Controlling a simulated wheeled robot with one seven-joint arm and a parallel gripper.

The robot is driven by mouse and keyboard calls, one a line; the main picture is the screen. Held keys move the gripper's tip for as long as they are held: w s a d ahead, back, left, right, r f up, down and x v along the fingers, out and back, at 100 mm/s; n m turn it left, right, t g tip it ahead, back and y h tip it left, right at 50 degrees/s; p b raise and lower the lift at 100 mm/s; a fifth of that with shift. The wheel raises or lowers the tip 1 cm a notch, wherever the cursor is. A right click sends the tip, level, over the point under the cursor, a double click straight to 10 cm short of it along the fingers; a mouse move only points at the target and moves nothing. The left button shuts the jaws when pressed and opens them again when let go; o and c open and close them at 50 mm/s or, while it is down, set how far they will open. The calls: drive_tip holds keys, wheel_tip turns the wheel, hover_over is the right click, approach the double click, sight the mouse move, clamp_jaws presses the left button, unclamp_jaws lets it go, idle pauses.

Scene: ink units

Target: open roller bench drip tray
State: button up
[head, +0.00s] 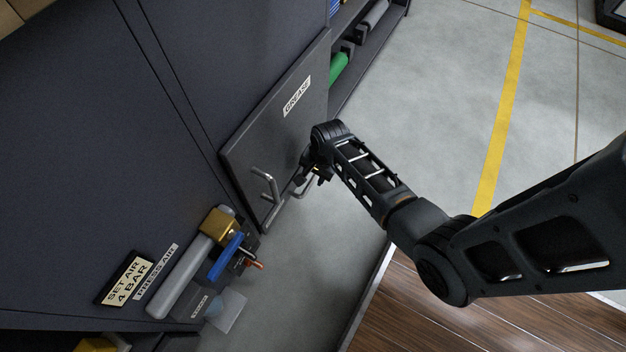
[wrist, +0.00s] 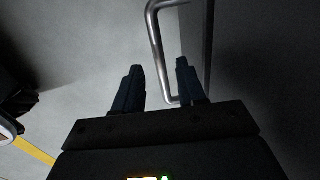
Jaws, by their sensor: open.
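A dark grey flat front labelled GREASE (head: 297,96) is set in the dark cabinet; I read no drip tray label. A metal bar handle (head: 265,187) stands out from its lower part. A second bent metal handle (head: 304,190) shows beside my gripper (head: 309,178), partly covered by it. In the wrist view my gripper (wrist: 158,66) is open, with a finger on each side of a bent metal handle (wrist: 158,48). The handle's lower end passes close to the right finger. I cannot tell whether they touch. The gripper holds nothing.
Left of the arm, a grey cylinder (head: 186,278) with brass and blue fittings juts from the cabinet near a SET AIR 4 BAR sign (head: 126,278). A shelf with a green roll (head: 339,68) is behind.

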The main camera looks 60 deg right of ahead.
drive_tip(key=shift+w+f+b, duration=0.25)
drive_tip(key=shift+f+b, duration=0.1)
drive_tip(key=shift+f, duration=0.7)
clamp_jaws()
